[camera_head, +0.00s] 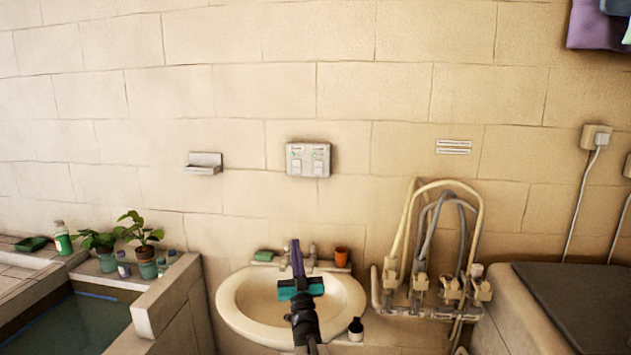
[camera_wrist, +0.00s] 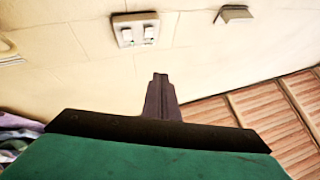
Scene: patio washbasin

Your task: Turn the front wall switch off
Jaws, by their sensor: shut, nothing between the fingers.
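The wall switch (camera_head: 308,160) is a light grey plate with two white rockers side by side, fixed to the block wall above the washbasin. It also shows in the wrist view (camera_wrist: 136,30), near the top and beyond the fingers. My gripper (camera_head: 296,245) is over the basin, below the switch plate in the head view, with its fingers pointing up. In the wrist view its dark fingers (camera_wrist: 160,80) are shut together and empty. They are apart from the switch. I cannot tell the rocker positions for sure.
The washbasin (camera_head: 240,300) holds a green soap (camera_head: 264,255) and an orange cup (camera_head: 341,257) on its back edge. A soap shelf (camera_head: 204,163) is left of the switch. Hoses and taps (camera_head: 440,250) stand to the right. The wall around the switch is bare.

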